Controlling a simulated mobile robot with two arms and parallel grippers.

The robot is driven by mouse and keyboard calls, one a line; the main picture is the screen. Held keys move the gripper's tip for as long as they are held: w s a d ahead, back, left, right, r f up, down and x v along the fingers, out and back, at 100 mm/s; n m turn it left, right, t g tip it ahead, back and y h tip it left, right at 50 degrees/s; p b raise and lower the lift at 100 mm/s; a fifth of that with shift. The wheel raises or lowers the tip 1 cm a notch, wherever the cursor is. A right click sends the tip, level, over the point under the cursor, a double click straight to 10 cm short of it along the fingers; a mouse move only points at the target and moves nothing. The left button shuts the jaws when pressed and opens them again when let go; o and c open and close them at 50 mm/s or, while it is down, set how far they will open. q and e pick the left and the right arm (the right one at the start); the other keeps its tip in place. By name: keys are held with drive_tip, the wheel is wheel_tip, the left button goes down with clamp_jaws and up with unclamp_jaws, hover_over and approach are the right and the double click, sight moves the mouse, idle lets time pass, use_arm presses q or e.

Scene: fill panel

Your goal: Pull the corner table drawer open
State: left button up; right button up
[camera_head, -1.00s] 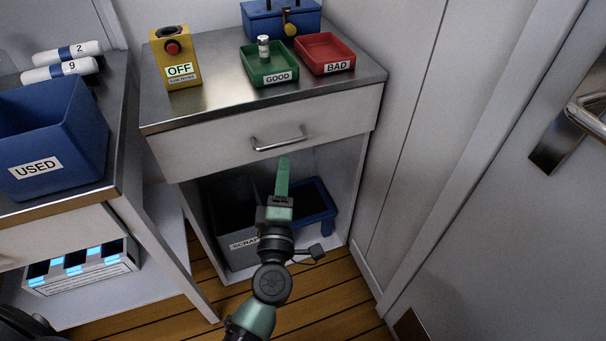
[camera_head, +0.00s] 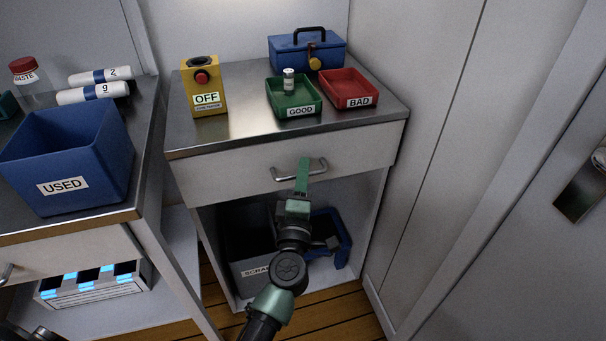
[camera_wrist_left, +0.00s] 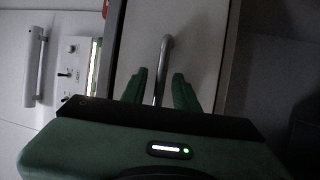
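The corner table (camera_head: 240,137) has a pale drawer (camera_head: 232,176) under its metal top, and the drawer looks closed. A curved metal bar handle (camera_head: 318,166) is on its front. My left gripper (camera_head: 303,172) is at the handle, its green fingers overlapping the bar in the head view. In the left wrist view the handle (camera_wrist_left: 162,72) runs between the two green fingers of the left gripper (camera_wrist_left: 160,90). The fingers are apart, with a visible gap on each side of the bar.
On the corner table stand a yellow OFF box (camera_head: 205,88), a green GOOD tray (camera_head: 294,98) with a small vial, a red BAD tray (camera_head: 348,88) and a blue toolbox (camera_head: 307,51). A grey bin (camera_head: 250,250) sits below the drawer. Another table with a blue USED bin (camera_head: 68,155) is left.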

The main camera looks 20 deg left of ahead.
use_arm(q)
clamp_jaws()
idle(1.2)
